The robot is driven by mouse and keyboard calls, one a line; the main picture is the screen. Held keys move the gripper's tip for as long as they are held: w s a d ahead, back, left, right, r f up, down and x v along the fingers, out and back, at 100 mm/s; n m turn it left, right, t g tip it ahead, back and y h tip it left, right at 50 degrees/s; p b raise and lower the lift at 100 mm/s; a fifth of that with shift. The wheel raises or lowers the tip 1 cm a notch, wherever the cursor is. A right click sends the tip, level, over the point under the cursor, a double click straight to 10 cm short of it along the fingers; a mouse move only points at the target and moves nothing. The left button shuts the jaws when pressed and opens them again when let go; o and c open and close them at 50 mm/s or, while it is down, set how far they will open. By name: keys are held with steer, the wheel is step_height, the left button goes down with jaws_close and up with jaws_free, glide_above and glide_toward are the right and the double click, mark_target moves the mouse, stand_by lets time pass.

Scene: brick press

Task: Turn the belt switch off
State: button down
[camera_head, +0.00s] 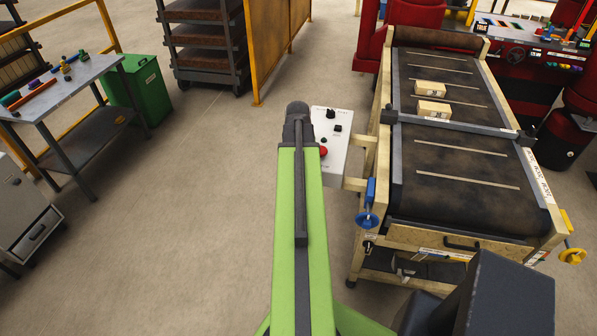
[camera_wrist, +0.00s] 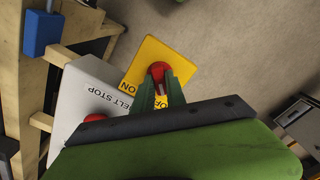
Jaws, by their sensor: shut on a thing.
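The belt switch (camera_wrist: 158,69) shows in the wrist view as a red knob on a yellow plate (camera_wrist: 146,55). Black lettering on the plate reads "ON", and further letters are partly covered. My gripper (camera_wrist: 162,80) has its green fingers closed around the red knob. The fingers and palm hide part of the knob and plate, so I cannot tell which way the knob points. In the head view my arm covers the switch and the gripper.
A pale control box (camera_head: 331,125) carries black controls and a red button (camera_head: 323,152); in the wrist view it is marked "BELT STOP" (camera_wrist: 110,101). The conveyor (camera_head: 455,165) with two bricks (camera_head: 432,109) stands to the right. Open floor (camera_head: 205,200) lies to the left.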

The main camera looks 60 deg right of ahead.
stand_by(0.4)
steer(key=c, duration=1.4)
jaws_free()
steer(key=shift+w, duration=0.1)
steer(key=shift+o, duration=0.2)
step_height(320, 180, up, 17)
steer(key=p, duration=1.7)
steer(key=shift+r, duration=0.15)
